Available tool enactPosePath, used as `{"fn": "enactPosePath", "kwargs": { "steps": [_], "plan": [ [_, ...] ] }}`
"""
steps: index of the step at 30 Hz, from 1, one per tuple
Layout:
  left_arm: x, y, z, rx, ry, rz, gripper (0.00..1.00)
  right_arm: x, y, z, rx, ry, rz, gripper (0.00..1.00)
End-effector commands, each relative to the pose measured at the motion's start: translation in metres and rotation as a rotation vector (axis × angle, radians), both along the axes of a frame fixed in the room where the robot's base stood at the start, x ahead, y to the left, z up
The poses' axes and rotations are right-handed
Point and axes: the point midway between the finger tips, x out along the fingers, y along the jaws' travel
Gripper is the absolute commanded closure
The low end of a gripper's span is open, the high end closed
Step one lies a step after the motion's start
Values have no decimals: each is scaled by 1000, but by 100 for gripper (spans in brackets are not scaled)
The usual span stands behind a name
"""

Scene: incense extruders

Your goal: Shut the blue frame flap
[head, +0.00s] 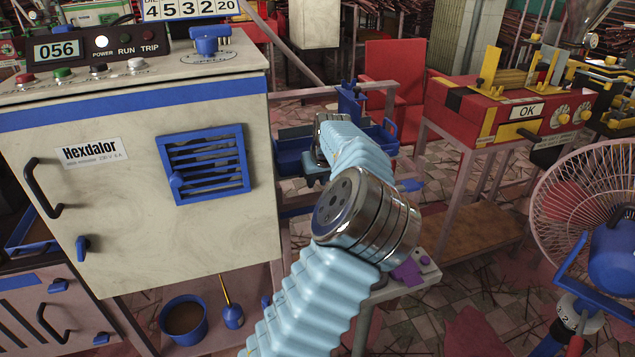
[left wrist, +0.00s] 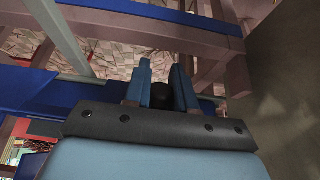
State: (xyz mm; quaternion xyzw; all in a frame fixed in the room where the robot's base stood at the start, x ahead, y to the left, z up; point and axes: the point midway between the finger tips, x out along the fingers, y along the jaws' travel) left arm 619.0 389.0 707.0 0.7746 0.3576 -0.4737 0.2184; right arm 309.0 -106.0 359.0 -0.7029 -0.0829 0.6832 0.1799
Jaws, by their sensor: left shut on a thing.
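A blue framed part (head: 290,153) sits just right of the beige cabinet, partly hidden behind my left arm; I take it as the frame flap, but its angle is unclear. My left gripper (head: 312,178) is at its near side, mostly hidden by my wrist. In the left wrist view my left gripper (left wrist: 161,85) has its two blue fingers close around a small dark round piece (left wrist: 162,96), perhaps a knob. Blue bars (left wrist: 150,18) of a frame lie beyond the fingers. My right gripper is out of view.
The beige cabinet (head: 130,220) with a blue louvred vent (head: 208,165) stands close at left. A red and yellow machine (head: 500,118) and a fan (head: 590,200) stand at right. A blue bucket (head: 183,318) is below the cabinet. Tiled floor shows between them.

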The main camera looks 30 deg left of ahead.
Motion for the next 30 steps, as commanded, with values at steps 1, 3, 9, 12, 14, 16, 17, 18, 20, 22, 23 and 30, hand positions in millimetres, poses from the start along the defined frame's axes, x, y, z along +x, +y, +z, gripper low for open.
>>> {"fn": "enactPosePath", "kwargs": {
  "steps": [1, 3, 9, 12, 14, 16, 17, 18, 20, 22, 23, 30],
  "plan": [
    [1, 4, 3, -35, 23, 2, 100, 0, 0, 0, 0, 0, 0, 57],
    [2, 5, 6, -83, 64, 3, 100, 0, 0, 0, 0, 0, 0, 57],
    [4, 8, 10, -215, 180, 3, 100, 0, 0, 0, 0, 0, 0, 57],
    [4, 9, 11, -266, 226, 4, 100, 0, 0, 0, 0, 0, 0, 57],
    [5, 9, 11, -292, 247, 3, 100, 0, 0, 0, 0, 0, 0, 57],
    [5, 9, 12, -317, 269, 4, 100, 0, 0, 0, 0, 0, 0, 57],
    [5, 9, 13, -328, 277, 4, 100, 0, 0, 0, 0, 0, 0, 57],
    [5, 10, 13, -339, 288, 4, 100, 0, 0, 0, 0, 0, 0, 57],
    [6, 9, 13, -355, 302, 3, 100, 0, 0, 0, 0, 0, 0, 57],
    [6, 10, 13, -370, 315, 3, 100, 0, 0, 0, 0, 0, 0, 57],
    [6, 9, 13, -375, 320, 3, 100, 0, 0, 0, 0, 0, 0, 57],
    [6, 10, 13, -398, 341, 3, 100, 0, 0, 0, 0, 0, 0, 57]
  ]
}}
